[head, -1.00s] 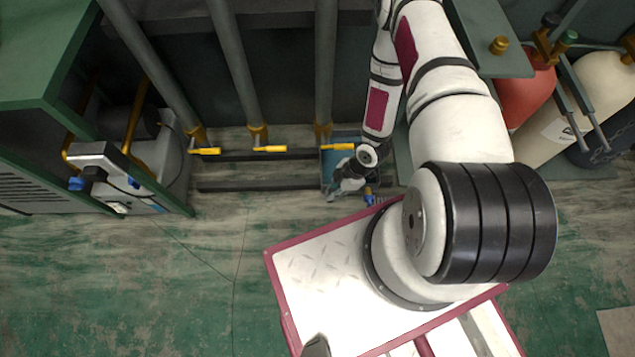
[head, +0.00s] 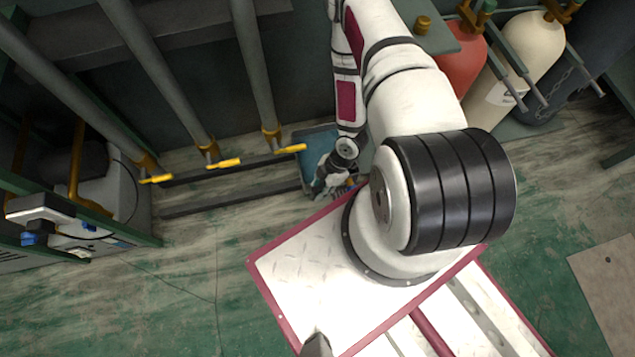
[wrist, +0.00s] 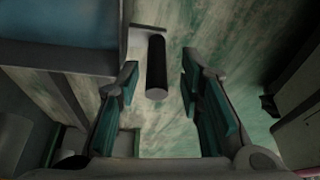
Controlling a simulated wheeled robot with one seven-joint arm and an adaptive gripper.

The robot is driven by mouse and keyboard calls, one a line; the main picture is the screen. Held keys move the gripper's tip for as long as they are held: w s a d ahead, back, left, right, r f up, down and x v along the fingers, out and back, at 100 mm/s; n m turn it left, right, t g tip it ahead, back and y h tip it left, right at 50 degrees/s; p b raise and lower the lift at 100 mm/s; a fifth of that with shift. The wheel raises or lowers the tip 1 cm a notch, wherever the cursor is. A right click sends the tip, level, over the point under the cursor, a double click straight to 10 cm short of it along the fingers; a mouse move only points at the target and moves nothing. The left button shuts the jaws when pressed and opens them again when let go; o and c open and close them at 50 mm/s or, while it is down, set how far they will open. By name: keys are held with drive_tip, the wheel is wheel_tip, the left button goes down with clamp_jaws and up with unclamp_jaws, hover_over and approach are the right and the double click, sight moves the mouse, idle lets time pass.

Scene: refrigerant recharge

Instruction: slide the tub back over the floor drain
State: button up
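The blue tub (head: 315,142) stands on the floor at the right end of the dark floor rails in the head view. My arm partly covers it. In the wrist view its blue inside and grey rim (wrist: 62,70) fill the upper left. A dark round handle bar (wrist: 156,68) joins a bracket by the tub and points toward me. My gripper (wrist: 160,88) is open, its green-padded fingers on either side of the bar with gaps showing. In the head view my gripper (head: 322,188) is at the tub's near side. I cannot make out the floor drain.
Several grey pipes with yellow valve handles (head: 225,163) come down behind the rails (head: 225,201). A grey machine (head: 85,215) stands at the left. Red (head: 462,75) and cream (head: 515,65) gas cylinders stand at the right. The floor (head: 185,285) at the front left is clear.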

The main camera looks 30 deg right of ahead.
drive_tip(key=shift+w+a, duration=0.1)
drive_tip(key=shift+a, duration=0.05)
drive_tip(key=v, duration=1.2)
idle(0.4)
